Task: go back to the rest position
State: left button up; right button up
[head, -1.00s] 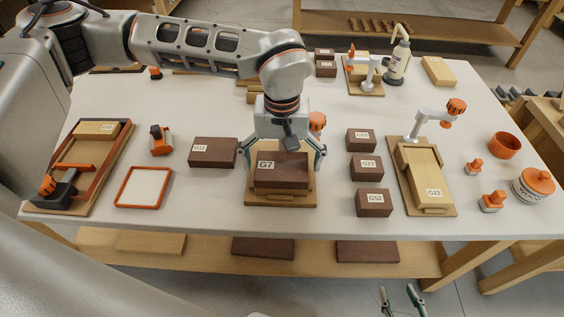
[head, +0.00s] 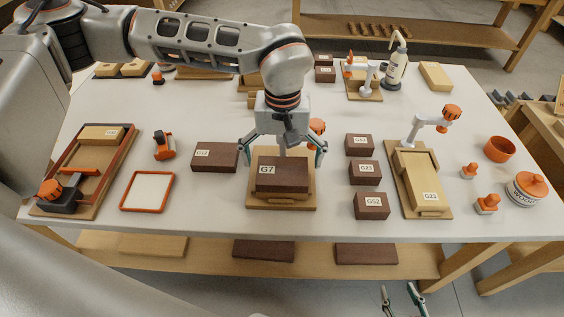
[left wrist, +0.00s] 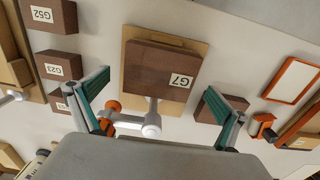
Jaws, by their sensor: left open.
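My left gripper (head: 283,150) is open and empty, above and just behind the dark brown block marked G7 (head: 282,174). The block rests on a light wooden board (head: 263,202) in the middle of the table. In the left wrist view the two green-lined fingers (left wrist: 158,112) are spread wide, and the G7 block (left wrist: 158,68) lies beyond them, apart from both fingertips. My right gripper (head: 404,300) shows only as fingertips at the bottom edge of the head view, below the table; its opening is unclear.
Dark blocks stand close by: G12 (head: 215,157) to the left, G52 (head: 371,206) and others to the right. An orange-and-white clamp stands behind the G7 board, its orange knob (head: 316,127) beside the gripper. Another clamped board (head: 408,207) is further right. An orange-rimmed tray (head: 147,191) lies at left.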

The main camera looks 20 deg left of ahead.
pick_arm(q)
jog(key=shift+r+p, duration=0.7)
jog(key=shift+r, duration=0.6)
jog(key=shift+r+p, duration=0.65)
jog(key=shift+r, duration=0.2)
pick_arm(e)
jog(key=shift+w+r, duration=0.25)
jog(key=shift+r, duration=0.75)
jog(key=shift+w+r, duration=0.25)
jog(key=shift+r, duration=0.7)
